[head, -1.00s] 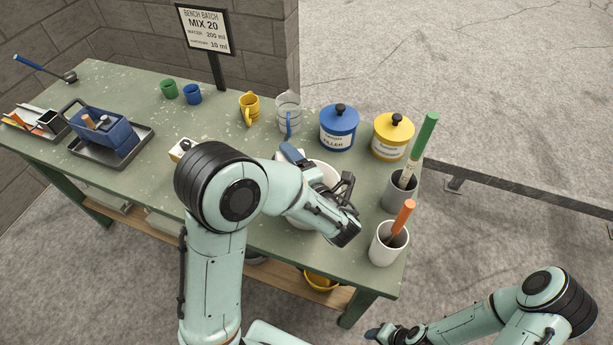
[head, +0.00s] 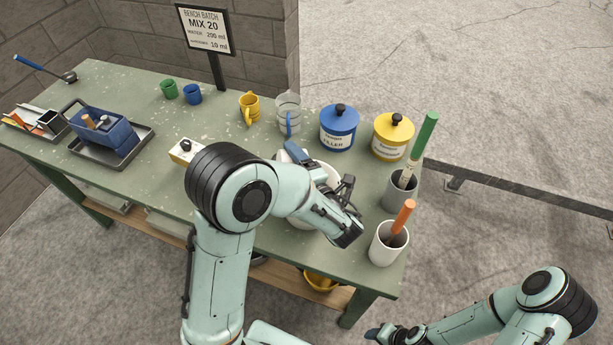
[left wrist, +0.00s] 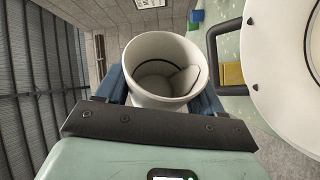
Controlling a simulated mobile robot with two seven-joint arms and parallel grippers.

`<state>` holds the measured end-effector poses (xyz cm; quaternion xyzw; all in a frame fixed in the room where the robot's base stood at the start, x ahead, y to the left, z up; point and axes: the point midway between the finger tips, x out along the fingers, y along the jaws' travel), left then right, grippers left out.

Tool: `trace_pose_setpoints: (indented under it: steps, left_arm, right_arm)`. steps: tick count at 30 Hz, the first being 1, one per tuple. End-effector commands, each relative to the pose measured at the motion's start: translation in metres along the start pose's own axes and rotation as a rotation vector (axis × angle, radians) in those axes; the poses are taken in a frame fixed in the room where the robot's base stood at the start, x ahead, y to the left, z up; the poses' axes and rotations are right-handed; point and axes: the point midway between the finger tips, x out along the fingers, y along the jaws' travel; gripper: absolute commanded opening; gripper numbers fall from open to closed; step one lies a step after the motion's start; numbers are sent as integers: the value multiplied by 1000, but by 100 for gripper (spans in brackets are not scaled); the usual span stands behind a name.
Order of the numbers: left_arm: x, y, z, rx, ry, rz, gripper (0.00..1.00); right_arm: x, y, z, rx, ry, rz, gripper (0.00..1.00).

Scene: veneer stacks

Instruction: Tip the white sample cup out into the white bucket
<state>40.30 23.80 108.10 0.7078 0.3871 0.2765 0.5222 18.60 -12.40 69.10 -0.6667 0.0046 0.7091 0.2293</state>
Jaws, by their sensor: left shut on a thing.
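The white sample cup (left wrist: 165,65) is held between the blue fingers of my left gripper (left wrist: 163,88) in the left wrist view. Its mouth faces the camera, and a greyish patch shows inside it. The white bucket (head: 330,172) stands on the bench in the head view, largely covered by my left gripper (head: 296,153) and arm; I cannot make out the cup there. In the wrist view a large white surface, seemingly the bucket (left wrist: 280,60), lies close to the right of the cup. My right gripper (head: 376,334) is low at the frame's bottom, its fingers unclear.
On the green bench, a white pot with an orange-handled tool (head: 389,245) and a grey pot (head: 401,192) stand right of the bucket.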

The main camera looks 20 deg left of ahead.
Motion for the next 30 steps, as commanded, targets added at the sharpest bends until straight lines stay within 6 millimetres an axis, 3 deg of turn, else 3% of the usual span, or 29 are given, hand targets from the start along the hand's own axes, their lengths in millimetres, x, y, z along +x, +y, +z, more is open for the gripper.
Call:
trace_pose_setpoints:
  steps: [30]
  left_arm:
    - [-2,4,4,115,15,48,38]
  right_arm:
    - [0,0,0,0,0,0,51]
